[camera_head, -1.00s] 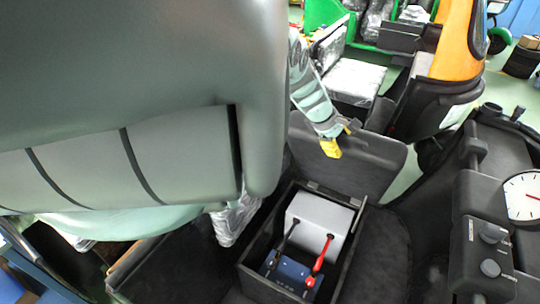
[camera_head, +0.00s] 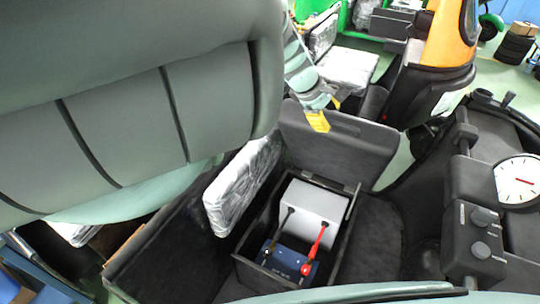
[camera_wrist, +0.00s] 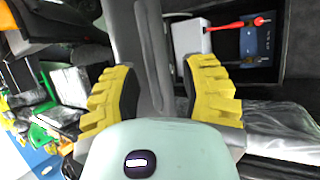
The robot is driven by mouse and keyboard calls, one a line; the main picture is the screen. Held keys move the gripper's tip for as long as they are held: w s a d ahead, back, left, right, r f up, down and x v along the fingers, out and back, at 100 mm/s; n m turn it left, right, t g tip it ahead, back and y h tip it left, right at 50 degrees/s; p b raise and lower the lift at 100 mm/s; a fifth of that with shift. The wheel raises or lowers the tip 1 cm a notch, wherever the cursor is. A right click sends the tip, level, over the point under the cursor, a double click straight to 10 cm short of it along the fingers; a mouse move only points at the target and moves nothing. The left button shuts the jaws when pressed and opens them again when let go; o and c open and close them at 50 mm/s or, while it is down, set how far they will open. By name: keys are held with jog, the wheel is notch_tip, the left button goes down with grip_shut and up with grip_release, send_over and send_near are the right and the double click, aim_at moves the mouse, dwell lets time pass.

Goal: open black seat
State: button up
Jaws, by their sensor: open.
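The black seat (camera_head: 338,150) is a dark padded panel standing raised at the back edge of an open box (camera_head: 247,268). It leans back from the opening. My gripper (camera_head: 318,118) is at the seat's upper edge, with its yellow fingertips overlapping the panel in the head view. In the wrist view my gripper (camera_wrist: 160,95) is open, its yellow fingers spread on either side of the dark seat panel (camera_wrist: 150,45). I cannot tell whether either finger touches it. The box holds a white block (camera_head: 311,207) and a blue battery (camera_head: 285,262) with a red and a black lead.
A plastic-wrapped cushion (camera_head: 243,185) stands tilted left of the box. A dashboard with a round gauge (camera_head: 518,182) is at the right. An orange and black vehicle (camera_head: 440,65) stands behind. Dark floor (camera_head: 375,240) is free right of the box.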

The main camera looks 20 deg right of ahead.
jog(key=shift+w+a+r, duration=0.25)
jog(key=shift+w+a, duration=0.2)
jog(key=shift+a, duration=0.3)
